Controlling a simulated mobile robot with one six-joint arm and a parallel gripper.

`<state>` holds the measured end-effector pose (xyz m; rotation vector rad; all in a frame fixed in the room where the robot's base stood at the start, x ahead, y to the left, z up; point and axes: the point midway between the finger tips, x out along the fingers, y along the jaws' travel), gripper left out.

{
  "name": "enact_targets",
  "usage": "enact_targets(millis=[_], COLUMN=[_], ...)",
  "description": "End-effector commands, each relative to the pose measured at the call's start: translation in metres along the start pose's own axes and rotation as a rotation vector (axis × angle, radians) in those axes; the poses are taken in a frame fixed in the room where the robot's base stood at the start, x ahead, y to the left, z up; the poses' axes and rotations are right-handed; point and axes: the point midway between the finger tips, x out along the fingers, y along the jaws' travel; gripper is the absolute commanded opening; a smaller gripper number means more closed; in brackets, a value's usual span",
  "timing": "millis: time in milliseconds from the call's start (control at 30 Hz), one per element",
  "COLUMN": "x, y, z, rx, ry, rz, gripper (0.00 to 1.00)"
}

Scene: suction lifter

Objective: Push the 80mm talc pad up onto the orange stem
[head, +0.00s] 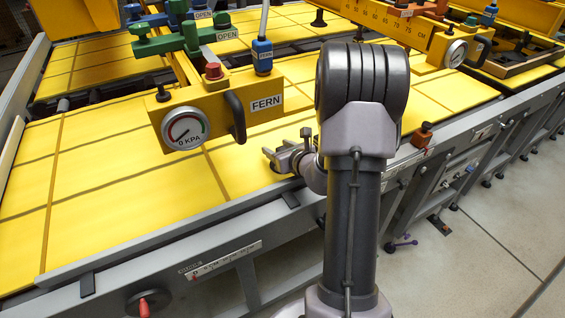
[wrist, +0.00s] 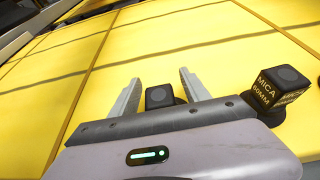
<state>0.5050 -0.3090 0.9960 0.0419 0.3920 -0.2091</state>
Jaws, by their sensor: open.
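My gripper (wrist: 160,76) is open in the wrist view, its two pale fingers spread over the yellow table. A dark block (wrist: 160,97) with a round dark base shows between the fingers, partly hidden by the gripper body. No label shows on it, so I cannot tell whether it is the 80mm talc pad or whether the fingers touch it. In the head view my gripper (head: 273,160) is low over the table, left of my arm. I cannot make out an orange stem for certain in either view.
A dark pad marked MICA 60MM (wrist: 280,88) stands right of my gripper. The yellow FERN lifter housing (head: 205,120), with gauge and black handle, hangs left of my arm. A small orange-brown block (head: 424,134) sits on the grey rail. The yellow table (head: 120,190) is clear at left.

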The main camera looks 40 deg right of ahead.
Motion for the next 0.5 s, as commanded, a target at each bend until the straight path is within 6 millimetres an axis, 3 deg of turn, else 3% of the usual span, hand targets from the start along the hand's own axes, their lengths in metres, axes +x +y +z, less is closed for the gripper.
enact_targets(millis=[167, 433, 500], x=[-0.0003, -0.0005, -0.0005], y=[-0.0002, -0.0001, -0.0002], z=[0.0006, 0.0005, 0.0006], rx=[0.000, 0.000, 0.000], ry=[0.000, 0.000, 0.000], rz=[0.000, 0.000, 0.000], gripper=[0.53, 0.00, 0.00])
